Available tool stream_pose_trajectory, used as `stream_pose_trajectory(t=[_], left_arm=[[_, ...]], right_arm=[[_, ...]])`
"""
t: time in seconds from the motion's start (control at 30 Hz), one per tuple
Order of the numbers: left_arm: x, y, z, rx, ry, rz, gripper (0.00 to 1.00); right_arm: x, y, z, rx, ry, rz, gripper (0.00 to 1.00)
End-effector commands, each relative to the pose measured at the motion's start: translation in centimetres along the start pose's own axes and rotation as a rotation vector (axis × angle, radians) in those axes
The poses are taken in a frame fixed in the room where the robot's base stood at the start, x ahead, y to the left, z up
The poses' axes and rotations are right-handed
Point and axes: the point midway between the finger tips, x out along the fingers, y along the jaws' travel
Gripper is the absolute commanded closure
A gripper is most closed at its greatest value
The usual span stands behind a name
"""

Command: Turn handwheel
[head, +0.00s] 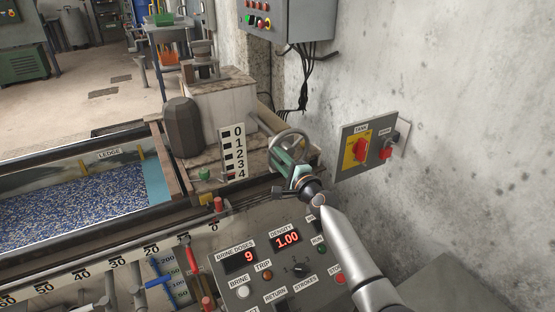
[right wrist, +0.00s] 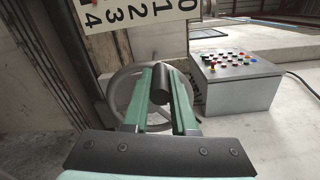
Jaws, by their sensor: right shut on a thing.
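The grey handwheel (head: 290,132) stands at the far right end of the machine, beside the white 0 to 4 scale plate (head: 233,152). My right gripper (head: 289,163) reaches it from the lower right and covers part of the wheel. In the right wrist view, the green fingers of the gripper (right wrist: 161,82) are shut on a dark cylindrical handle (right wrist: 160,86). The round rim of the handwheel (right wrist: 117,88) shows behind them. My left gripper is not in view.
A console (head: 272,262) with red displays reading 9 and 1.00 lies below my right gripper. A wall plate with red switches (head: 366,148) is close on the right. A long trough of blue-grey granules (head: 75,205) lies at left. A grey control box (head: 290,18) hangs above.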

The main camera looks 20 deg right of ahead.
Motion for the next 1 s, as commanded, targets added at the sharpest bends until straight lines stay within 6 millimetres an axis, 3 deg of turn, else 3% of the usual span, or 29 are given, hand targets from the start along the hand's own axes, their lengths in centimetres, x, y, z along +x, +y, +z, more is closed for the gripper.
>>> stream_pose_trajectory(t=[0.03,0.5,1.0], left_arm=[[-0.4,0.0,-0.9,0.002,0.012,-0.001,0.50],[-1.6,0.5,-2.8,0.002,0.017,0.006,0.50],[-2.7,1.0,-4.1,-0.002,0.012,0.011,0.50]], right_arm=[[0.1,-1.1,0.1,0.045,-0.001,-0.007,1.00],[0.1,-3.9,-1.4,0.490,0.000,-0.011,1.00],[0.1,-5.7,-3.9,0.933,0.000,-0.012,1.00]])
